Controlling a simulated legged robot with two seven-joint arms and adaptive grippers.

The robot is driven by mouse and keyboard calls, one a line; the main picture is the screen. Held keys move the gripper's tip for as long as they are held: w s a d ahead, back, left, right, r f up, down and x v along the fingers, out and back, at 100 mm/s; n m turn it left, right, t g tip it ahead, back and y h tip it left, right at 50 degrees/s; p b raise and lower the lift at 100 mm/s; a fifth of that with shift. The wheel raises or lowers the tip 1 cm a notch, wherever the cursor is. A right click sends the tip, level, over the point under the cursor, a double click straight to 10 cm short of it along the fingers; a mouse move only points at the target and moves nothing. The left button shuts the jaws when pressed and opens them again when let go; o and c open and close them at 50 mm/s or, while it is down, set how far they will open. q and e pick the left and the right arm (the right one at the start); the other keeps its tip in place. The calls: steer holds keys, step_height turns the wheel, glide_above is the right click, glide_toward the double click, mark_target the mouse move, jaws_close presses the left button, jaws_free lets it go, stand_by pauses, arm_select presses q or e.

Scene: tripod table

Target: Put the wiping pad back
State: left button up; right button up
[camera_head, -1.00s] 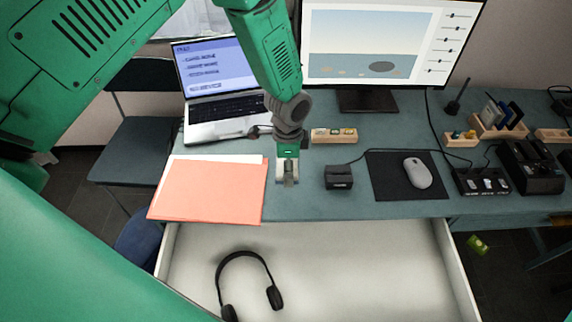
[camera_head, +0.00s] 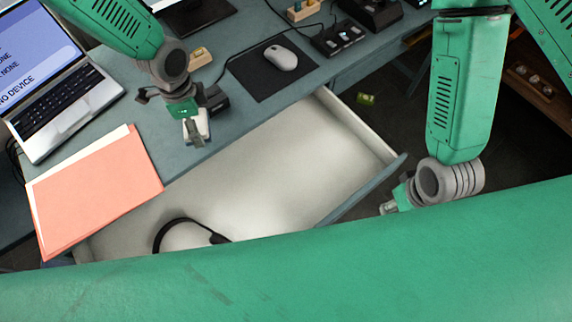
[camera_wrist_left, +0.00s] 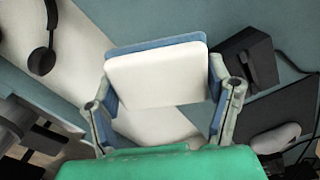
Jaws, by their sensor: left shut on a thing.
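The wiping pad, a white pad with a blue edge (camera_wrist_left: 157,78), is between the fingers of my left gripper (camera_wrist_left: 165,92) in the left wrist view. In the head view, my left gripper (camera_head: 195,136) is shut on the pad (camera_head: 203,122), which shows only as a small pale piece. It is above the desk's front edge, left of the mouse pad and close to the open drawer. My right gripper (camera_head: 389,208) is at the right, beyond the drawer's corner; its fingers are too small to judge.
The open white drawer (camera_head: 300,150) holds black headphones (camera_head: 180,225). An orange folder (camera_head: 95,185) and a laptop (camera_head: 65,105) lie on the left of the desk. A black box (camera_head: 215,98) and a mouse (camera_head: 281,58) on a black mat (camera_head: 262,82) are near my left gripper. A small green item (camera_head: 367,99) is on the floor.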

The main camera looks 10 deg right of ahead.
arm_select(q)
steer(key=s+d+f+m+b, duration=0.1)
steer(key=d+f+m+b, duration=0.1)
steer(key=d, duration=0.3)
steer(key=s+d+f+m+b, duration=0.2)
steer(key=d+m+b, duration=0.1)
steer(key=d, duration=0.3)
steer(key=shift+d+f+m+b, duration=0.15)
steer(key=shift+m+b, duration=0.25)
steer(key=shift+m, duration=0.4)
steer(key=s+d+m+b, duration=0.1)
steer(key=d+m, duration=0.1)
steer(key=d, duration=0.1)
steer(key=s+d+m+b, duration=0.1)
steer(key=d+m+b, duration=0.1)
steer(key=d, duration=0.1)
steer(key=s+d+f+m+b, duration=0.1)
steer(key=d+m+b, duration=0.1)
steer(key=d, duration=0.1)
steer(key=shift+s+d, duration=0.1)
steer(key=shift+d, duration=0.05)
glide_above(289, 165)
step_height(289, 165, down, 5)
steer(key=shift+d+f+b, duration=0.1)
steer(key=shift+f+b, duration=0.05)
steer(key=shift+b, duration=0.3)
steer(key=shift+f+b, duration=0.35)
steer(key=shift+f, duration=1.85)
steer(key=o, duration=1.5)
steer(key=shift+o, duration=0.2)
